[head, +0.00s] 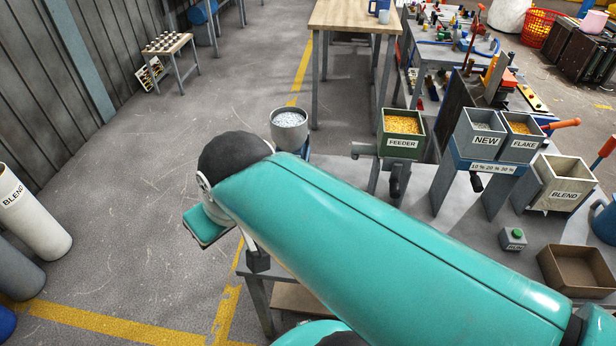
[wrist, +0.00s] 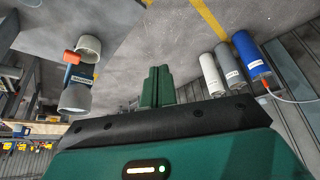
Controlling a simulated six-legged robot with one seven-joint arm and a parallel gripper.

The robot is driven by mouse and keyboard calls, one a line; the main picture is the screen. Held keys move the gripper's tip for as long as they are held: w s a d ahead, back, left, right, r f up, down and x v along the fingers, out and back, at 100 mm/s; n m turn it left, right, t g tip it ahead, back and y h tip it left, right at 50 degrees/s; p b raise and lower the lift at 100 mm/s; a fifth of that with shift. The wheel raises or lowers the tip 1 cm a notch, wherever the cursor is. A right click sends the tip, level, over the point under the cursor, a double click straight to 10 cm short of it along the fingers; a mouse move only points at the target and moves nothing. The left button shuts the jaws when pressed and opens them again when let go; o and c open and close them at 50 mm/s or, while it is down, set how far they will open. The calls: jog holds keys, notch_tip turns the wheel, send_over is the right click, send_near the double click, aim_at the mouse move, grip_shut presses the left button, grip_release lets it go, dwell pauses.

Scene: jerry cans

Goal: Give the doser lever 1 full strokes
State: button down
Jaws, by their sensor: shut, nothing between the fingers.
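What looks like the doser (head: 290,127) stands left of the feeder in the head view, a round grey hopper of pale pellets on a blue body. In the wrist view a blue labelled body (wrist: 84,76) between two grey round cups appears at the left. An orange lever grip (wrist: 72,57) sticks out of it there. My gripper (wrist: 158,87) has its green fingers together and empty, apart from the lever and to its right in the wrist view. In the head view my arm hides the doser's lower part, and I cannot make out its lever or my fingertips.
Right of the doser stand a green feeder box (head: 402,141), grey NEW (head: 486,140) and FLAKE (head: 520,150) bins, a BLEND bin (head: 558,195), a green button (head: 513,237) and a brown tray (head: 560,270). Tall cylinders (head: 30,215) stand at far left. Floor between is clear.

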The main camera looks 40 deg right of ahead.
jog(key=w+d+f+n+y, duration=0.1)
jog(key=d+n+y, duration=0.1)
jog(key=d, duration=0.8)
jog(key=w+d+f+n+t+y, duration=0.1)
jog(key=d+f+n, duration=0.1)
jog(key=d, duration=0.9)
jog(key=w+d+f+n+y, duration=0.1)
jog(key=d+n+y, duration=0.1)
jog(key=d, duration=0.9)
jog(key=shift+w+f+n+t+y, duration=0.3)
jog(key=shift+f+n+t, duration=0.1)
jog(key=shift+n, duration=0.2)
jog(key=x, duration=0.4)
jog(key=f+x, duration=0.1)
jog(key=x, duration=0.3)
jog(key=s+d+x, duration=0.1)
jog(key=x, duration=0.3)
jog(key=shift+s+f, duration=0.1)
jog(key=shift+f, duration=0.7)
